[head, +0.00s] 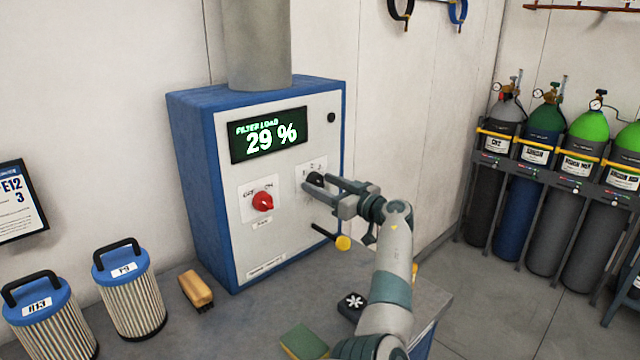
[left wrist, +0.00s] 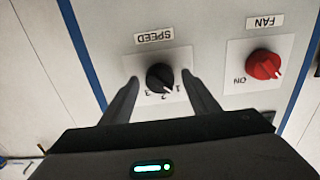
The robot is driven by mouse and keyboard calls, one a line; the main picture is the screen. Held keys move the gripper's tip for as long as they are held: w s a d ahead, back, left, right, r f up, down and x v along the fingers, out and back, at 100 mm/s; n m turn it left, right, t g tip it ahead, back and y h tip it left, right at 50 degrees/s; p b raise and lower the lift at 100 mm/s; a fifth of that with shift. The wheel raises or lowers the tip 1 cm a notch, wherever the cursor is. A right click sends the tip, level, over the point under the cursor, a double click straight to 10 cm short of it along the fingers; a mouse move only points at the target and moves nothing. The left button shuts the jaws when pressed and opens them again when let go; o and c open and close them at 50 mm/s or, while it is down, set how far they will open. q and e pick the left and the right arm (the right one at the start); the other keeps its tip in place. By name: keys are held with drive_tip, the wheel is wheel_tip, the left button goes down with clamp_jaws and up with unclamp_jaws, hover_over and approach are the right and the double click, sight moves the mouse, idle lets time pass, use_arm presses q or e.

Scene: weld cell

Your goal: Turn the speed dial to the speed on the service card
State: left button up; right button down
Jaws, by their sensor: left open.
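The black speed dial (head: 316,179) is on the front of the blue-and-white filter unit, partly hidden by my gripper in the head view. In the left wrist view the dial (left wrist: 160,77) shows under an upside-down SPEED label, with the marks 1, 2 and 3. Its white pointer faces the marks near 1 and 2; I cannot tell exactly which. My left gripper (head: 325,187) is open, with its fingers (left wrist: 160,80) on either side of the dial; contact is not clear. A card (head: 20,203) on the left wall reads "E12" and "3". My right gripper is not in view.
A red fan knob (head: 263,201) sits beside the dial. The display (head: 268,135) reads filter load 29 %. A yellow-tipped lever (head: 343,243) sticks out below. Two filter cartridges (head: 130,295), a brush (head: 196,290) and a sponge (head: 304,342) are on the bench.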

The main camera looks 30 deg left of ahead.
use_arm(q)
drive_tip(key=c, duration=1.1)
drive_tip(key=shift+o, duration=0.3)
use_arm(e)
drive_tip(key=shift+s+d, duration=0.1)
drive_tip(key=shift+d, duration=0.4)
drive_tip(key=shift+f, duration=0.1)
